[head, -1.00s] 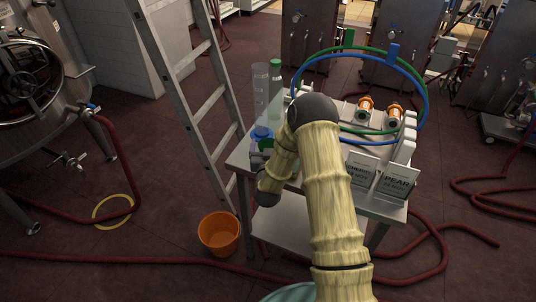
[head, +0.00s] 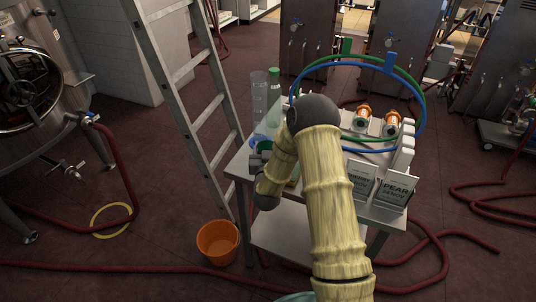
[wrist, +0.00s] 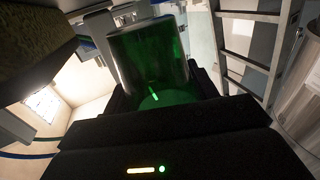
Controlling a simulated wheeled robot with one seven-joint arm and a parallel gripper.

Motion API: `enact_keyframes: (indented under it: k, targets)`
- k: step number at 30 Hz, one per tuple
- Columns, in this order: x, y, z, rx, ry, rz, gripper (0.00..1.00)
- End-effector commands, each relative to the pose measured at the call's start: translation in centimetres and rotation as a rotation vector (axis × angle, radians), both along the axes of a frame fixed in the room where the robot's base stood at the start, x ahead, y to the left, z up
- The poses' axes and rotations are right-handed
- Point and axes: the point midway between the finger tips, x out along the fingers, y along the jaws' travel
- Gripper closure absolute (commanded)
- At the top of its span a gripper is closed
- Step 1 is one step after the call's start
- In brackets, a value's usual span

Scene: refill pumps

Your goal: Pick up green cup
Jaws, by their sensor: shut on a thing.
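The green cup (wrist: 148,55) is translucent and fills the upper middle of the wrist view. My gripper (wrist: 160,92) is shut on it, with a dark finger on either side of its lower part. In the head view my gripper (head: 259,158) shows as a small dark shape at the left end of the table, partly behind my arm. The green cup cannot be made out clearly there.
The grey table (head: 238,167) holds a clear cylinder (head: 259,92), a green-capped bottle (head: 274,84), orange-ended fittings (head: 362,116), looped hoses and a PEAR card (head: 396,188). A ladder (head: 192,95) stands close left. An orange bucket (head: 218,243) is on the floor.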

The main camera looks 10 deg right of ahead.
Motion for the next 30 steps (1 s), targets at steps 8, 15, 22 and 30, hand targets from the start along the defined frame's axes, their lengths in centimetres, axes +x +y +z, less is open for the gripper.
enact_keyframes:
  k: [8,15,22,30]
  targets:
    - [0.0,-0.1,5.1,-0.001,-0.004,-0.002,0.63]
    - [0.0,-0.2,7.3,0.0,0.0,-0.003,0.63]
    - [0.0,-0.2,7.5,0.0,0.001,-0.003,0.63]
    - [0.0,-0.2,7.5,0.0,0.001,-0.003,0.63]
